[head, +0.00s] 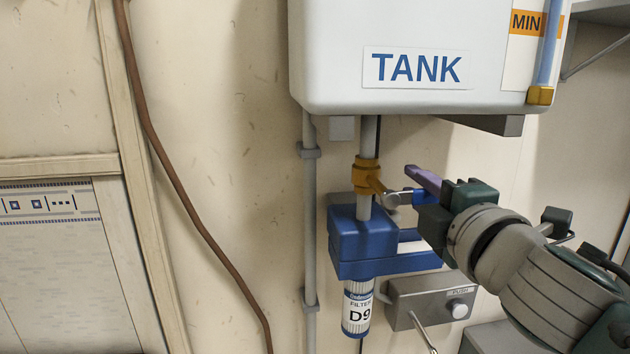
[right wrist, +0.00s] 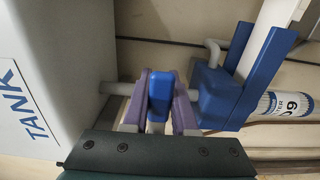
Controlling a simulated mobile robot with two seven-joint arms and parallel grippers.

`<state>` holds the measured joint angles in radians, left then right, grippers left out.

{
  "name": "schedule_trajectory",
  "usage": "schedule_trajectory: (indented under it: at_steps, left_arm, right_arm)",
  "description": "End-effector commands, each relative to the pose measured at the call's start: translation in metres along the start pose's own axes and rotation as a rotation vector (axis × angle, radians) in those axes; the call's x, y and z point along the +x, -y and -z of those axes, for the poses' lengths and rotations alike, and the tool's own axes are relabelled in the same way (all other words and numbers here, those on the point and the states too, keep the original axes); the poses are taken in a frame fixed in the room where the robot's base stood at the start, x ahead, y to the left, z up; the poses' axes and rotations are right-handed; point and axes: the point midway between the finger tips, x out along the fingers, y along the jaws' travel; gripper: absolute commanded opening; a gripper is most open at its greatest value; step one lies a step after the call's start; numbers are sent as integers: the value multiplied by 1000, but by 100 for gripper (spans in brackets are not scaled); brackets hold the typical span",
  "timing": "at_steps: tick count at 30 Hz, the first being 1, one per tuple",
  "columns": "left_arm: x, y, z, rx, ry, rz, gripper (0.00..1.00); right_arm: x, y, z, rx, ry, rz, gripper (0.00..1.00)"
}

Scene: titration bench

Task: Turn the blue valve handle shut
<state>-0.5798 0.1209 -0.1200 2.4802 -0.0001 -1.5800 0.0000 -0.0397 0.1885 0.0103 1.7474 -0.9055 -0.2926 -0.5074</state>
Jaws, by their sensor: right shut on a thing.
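The blue valve handle (head: 402,198) sticks out to the right from the brass valve (head: 366,178) on the vertical pipe below the tank. Most of it is hidden behind my right gripper (head: 420,189). In the right wrist view, the blue handle (right wrist: 159,95) sits between the two purple fingers, which close on its sides. My right arm reaches in from the lower right. My left gripper is not in view.
The white tank (head: 330,85) hangs just above the valve. A blue filter housing (head: 365,240) with a labelled filter cartridge (head: 358,308) is just below. A grey box (head: 415,295) with a knob is below the gripper.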

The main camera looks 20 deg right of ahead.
Motion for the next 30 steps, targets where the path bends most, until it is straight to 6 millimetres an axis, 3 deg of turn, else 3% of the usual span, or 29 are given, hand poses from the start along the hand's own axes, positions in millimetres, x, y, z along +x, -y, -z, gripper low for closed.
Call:
schedule_trajectory:
  at_steps: [6, 7, 14, 23, 30]
  left_arm:
    - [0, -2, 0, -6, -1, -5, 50]
    - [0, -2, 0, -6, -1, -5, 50]
    - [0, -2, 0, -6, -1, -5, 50]
    - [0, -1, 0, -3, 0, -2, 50]
    - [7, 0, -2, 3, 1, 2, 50]
  right_arm:
    - [0, -2, 1, -4, -2, -4, 0]
    - [0, -2, 1, -4, -2, -4, 29]
    - [0, -1, 0, -2, -1, -2, 55]
    - [-2, 0, 0, -1, -1, -1, 56]
    - [-34, 3, 0, 1, -2, 1, 56]
